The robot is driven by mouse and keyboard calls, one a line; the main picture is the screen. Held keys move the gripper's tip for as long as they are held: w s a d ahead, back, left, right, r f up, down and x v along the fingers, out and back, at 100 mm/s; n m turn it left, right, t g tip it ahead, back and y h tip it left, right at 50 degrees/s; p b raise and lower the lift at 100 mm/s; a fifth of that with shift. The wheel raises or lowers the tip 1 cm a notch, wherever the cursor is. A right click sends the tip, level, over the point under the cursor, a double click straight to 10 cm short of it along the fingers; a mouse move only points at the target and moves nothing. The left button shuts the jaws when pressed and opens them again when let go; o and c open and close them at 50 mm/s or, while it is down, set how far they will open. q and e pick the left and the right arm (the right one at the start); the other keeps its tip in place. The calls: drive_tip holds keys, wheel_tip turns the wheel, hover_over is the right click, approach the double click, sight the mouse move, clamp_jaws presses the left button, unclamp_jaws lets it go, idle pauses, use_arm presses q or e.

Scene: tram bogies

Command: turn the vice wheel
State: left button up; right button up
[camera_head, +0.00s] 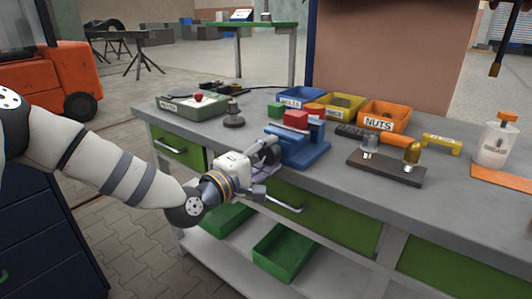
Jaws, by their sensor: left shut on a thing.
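The blue vice (302,152) stands on the grey workbench (230,145), near its front edge. A red block (296,119) sits at the top of the vice, between its jaws as far as I can tell. The vice wheel (269,150) is a dark ring on the vice's left side, partly covered by my gripper. My left gripper (263,160) reaches in from the left, in front of the bench edge, and is shut on the wheel. Its fingertips are small and partly hidden against the wheel.
A grey-green control box (193,106) and a dark round-based part (233,117) stand left of the vice. Blue, yellow and orange bins (386,115) stand behind it. A dark plate (385,170) with two fittings lies right. A drawer handle (284,203) juts out below.

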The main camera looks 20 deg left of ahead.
use_arm(q)
drive_tip(key=m, duration=0.2)
drive_tip(key=m+p, duration=0.1)
drive_tip(key=shift+r+m, duration=0.25)
drive_tip(key=shift+m, duration=0.15)
drive_tip(key=m, duration=0.3)
drive_tip(key=shift+m+p, duration=0.3)
drive_tip(key=shift+p, duration=0.05)
drive_tip(key=m, duration=0.2)
drive_tip(key=shift+f+m, duration=0.15)
drive_tip(key=shift+m, duration=2.05)
use_arm(e)
drive_tip(key=shift+t, duration=0.6)
drive_tip(key=shift+w+r, duration=1.4)
drive_tip(key=shift+w, duration=0.1)
use_arm(q)
drive_tip(key=o, duration=1.2)
drive_tip(key=shift+c, duration=0.2)
